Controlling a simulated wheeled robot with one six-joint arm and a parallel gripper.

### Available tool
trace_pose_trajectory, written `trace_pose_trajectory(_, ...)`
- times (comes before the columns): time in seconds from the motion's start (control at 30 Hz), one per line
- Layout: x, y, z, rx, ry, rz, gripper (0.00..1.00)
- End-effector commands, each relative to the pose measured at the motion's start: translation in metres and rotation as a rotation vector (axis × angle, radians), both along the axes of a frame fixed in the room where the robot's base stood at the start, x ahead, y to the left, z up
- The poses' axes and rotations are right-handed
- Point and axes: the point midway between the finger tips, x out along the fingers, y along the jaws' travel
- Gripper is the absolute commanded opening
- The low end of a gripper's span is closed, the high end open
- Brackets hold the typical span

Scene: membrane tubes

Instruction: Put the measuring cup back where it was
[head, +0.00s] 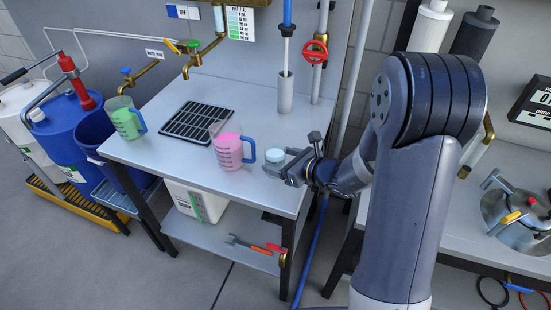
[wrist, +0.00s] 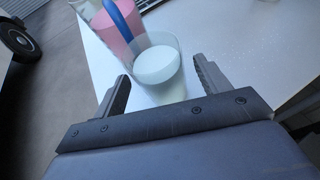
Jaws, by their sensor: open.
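A small clear cup with whitish contents (head: 274,158) stands upright on the grey bench near its right end. It also shows in the wrist view (wrist: 160,72). My gripper (head: 288,167) is open at the cup's right side, low over the bench. In the wrist view, its two fingers (wrist: 160,86) stand either side of the cup's near part, with gaps visible. A pink-filled measuring jug with a blue handle (head: 228,145) stands just left of the small cup. A green-filled jug with a blue handle (head: 126,119) stands at the bench's left end, below a brass tap.
A black drain grate (head: 197,122) lies left of the pink jug. A grey upright holder (head: 285,92) and a pipe with a red valve (head: 314,52) stand behind the cup. The bench front (head: 190,160) is clear. A white bin (head: 196,201) and tools are below.

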Motion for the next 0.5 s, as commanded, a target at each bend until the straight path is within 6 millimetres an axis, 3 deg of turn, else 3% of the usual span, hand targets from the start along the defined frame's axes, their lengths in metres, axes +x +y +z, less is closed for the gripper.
trace_pose_trajectory(0.23, -0.034, -0.039, 0.022, 0.001, -0.004, -0.006, 0.71)
trace_pose_trajectory(0.5, -0.055, -0.061, 0.034, 0.001, -0.001, -0.002, 0.71)
